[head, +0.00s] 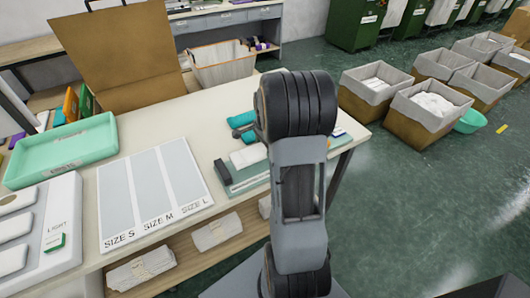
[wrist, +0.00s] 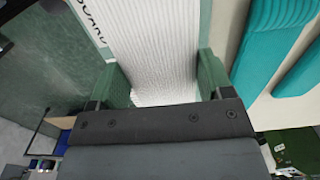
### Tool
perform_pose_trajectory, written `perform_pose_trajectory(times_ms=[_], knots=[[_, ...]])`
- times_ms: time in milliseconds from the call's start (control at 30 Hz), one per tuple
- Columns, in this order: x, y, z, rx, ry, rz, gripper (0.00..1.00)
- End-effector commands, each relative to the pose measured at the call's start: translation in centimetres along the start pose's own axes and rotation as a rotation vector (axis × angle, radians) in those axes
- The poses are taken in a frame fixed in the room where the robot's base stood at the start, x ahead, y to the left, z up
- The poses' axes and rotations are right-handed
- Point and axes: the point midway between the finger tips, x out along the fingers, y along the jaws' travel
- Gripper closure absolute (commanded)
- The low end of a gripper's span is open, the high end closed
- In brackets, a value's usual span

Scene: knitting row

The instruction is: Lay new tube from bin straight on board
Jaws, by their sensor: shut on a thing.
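In the wrist view my gripper (wrist: 165,82) has its two green fingers on either side of a white ribbed tube (wrist: 155,45), shut on it. The tube runs away from me over a green-edged board (wrist: 104,48) with dark lettering ending in "OARD". In the head view the board (head: 258,184) lies near the table's right end, with the white tube (head: 246,157) over it, partly behind my arm. My gripper is hidden there. I cannot tell whether the tube touches the board along its whole length.
Teal rolls (wrist: 275,35) lie just right of the board in the wrist view. A size sheet (head: 155,195) and mint tray (head: 62,150) lie to the left on the table. A cloth-lined bin (head: 222,65) stands behind it. Lined crates (head: 425,110) stand on the floor at right.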

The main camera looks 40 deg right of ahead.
Motion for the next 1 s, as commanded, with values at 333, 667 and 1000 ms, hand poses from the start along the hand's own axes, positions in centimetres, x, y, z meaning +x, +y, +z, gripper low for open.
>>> perform_pose_trajectory(times_ms=[333, 667, 1000], knots=[[3.6, -0.1, 0.5, 0.000, -0.001, 0.002, 0.49], [3.8, -0.1, 0.5, 0.000, 0.000, 0.001, 0.49], [3.9, -0.1, 0.5, 0.000, -0.001, 0.001, 0.02]])
